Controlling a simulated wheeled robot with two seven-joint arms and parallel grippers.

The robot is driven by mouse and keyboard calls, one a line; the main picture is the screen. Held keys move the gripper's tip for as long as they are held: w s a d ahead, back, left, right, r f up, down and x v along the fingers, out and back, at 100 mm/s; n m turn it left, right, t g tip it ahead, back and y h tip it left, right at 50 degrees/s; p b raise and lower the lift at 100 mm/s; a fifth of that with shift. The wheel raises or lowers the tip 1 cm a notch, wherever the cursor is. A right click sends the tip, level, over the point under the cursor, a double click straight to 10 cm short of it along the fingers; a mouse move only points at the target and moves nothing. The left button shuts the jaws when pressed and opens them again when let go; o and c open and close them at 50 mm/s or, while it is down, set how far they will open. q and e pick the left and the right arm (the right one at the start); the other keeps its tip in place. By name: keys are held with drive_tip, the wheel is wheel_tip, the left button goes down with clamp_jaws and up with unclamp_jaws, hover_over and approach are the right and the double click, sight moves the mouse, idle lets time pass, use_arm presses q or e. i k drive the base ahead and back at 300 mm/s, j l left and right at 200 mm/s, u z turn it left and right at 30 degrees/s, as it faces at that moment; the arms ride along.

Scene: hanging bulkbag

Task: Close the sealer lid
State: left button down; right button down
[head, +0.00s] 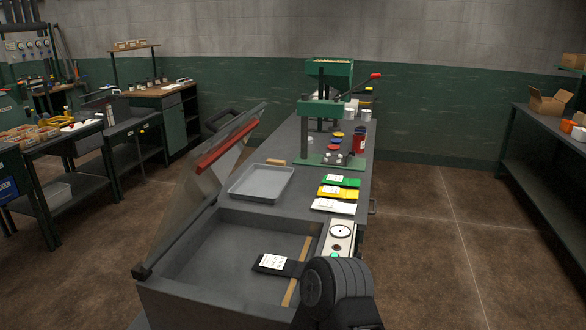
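The sealer (185,272) stands at the front centre, an open grey chamber with a tan strip along its right side. Its clear lid (190,205) is raised and leans up on the left, with a red bar (228,140) across it. A dark loop (222,120), perhaps the lid's handle, shows at its upper left edge. A black pouch (277,264) with a white label lies in the chamber, reaching onto the tan strip. A dark ribbed part of my arm covers the sealer's front right corner. I see no fingertips of either gripper.
A control panel with a dial (341,234) is at the sealer's right. Behind are a grey tray (262,183), green, yellow and white pouches (338,193), and a green press (328,115) with a red-knobbed lever. Floor is open right of the bench; a shelf (545,170) stands far right.

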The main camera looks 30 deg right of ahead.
sight(211, 189)
drive_tip(key=i+j+z, duration=0.2)
drive_tip(key=z, duration=0.15)
drive_tip(key=i+j+z, duration=0.15)
drive_tip(key=j+z, duration=0.2)
drive_tip(key=i+j+z, duration=0.1)
drive_tip(key=j+z, duration=0.2)
drive_tip(key=j, duration=0.1)
